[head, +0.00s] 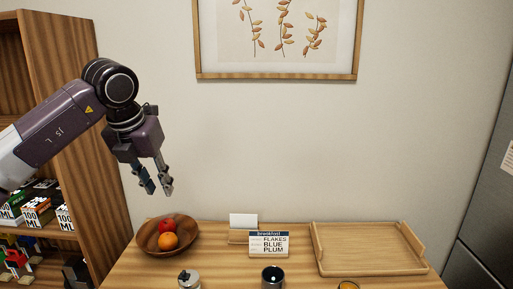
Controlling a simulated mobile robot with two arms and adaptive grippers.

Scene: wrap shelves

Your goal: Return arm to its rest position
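My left gripper (158,190) hangs in the air in the head view, fingers pointing down. My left arm comes in from the left edge, bent at the wrist joint. My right gripper is not in view.
The bowl holds a red apple (167,226) and an orange (169,241). A breakfast sign (268,245), a wooden tray (370,268), a dark mug (273,278) and a metal pot (189,280) stand on the table. A wooden shelf (75,90) with boxes stands left, close to my arm.

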